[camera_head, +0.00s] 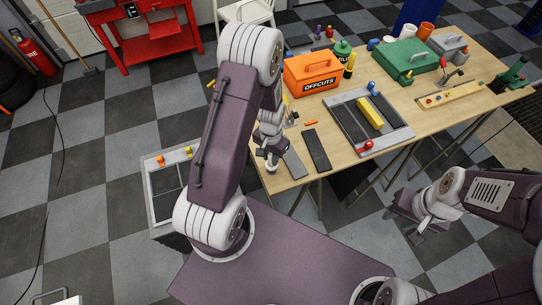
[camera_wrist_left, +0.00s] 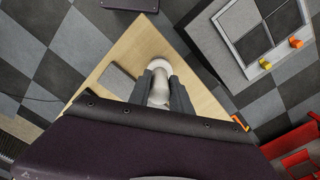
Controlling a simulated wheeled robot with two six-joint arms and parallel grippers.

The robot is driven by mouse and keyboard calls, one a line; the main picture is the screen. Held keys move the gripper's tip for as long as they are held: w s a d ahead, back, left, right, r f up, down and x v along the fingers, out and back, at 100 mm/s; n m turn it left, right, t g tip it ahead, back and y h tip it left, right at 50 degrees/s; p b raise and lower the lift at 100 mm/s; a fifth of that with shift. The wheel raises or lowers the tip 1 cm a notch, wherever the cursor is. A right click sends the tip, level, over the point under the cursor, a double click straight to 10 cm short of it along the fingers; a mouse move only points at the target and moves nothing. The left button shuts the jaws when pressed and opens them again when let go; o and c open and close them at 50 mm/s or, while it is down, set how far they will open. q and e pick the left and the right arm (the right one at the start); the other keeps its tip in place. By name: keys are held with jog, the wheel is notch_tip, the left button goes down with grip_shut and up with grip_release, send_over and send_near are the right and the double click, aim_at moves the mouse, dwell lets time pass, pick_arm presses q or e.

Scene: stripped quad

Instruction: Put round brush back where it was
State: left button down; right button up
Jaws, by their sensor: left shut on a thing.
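My left gripper (camera_head: 271,156) is shut on a pale, round-ended thing, which I take to be the round brush (camera_wrist_left: 159,66). In the left wrist view, the left gripper (camera_wrist_left: 161,88) has its dark fingers on both sides of the pale body. The brush's pale end also shows below the gripper in the head view (camera_head: 271,168), over the table's near left corner. Whether it touches the wood I cannot tell. My right gripper (camera_head: 406,218) looks open and empty, in front of the table over the floor.
Flat dark bars (camera_head: 316,149) lie right of the left gripper on the wooden table (camera_head: 345,180). An orange OFFCUTS box (camera_head: 312,75) and a grey tray (camera_head: 343,113) stand farther back. A grey bin (camera_head: 160,205) with dark compartments stands on the floor left of the table.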

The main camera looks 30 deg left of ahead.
pick_arm(q)
jog(key=c, duration=1.2)
grip_release()
jog(key=shift+r, duration=0.15)
jog(key=shift+w+r, duration=0.1)
jog(key=shift+r, duration=0.2)
notch_tip(320, 180, up, 11)
jog(key=b, duration=0.1)
jog(key=s+d+r+n+t, duration=0.1)
jog(key=s+d+r+n, duration=0.1)
jog(key=s+d, duration=0.5)
jog(key=f+b, duration=0.3)
jog(key=a+f+b, duration=0.1)
jog(key=f+b, duration=0.2)
jog(key=s+a+f+b, duration=0.1)
jog(key=f+b, duration=0.2)
jog(key=shift+s+a+f, duration=0.1)
jog(key=shift+f, duration=0.2)
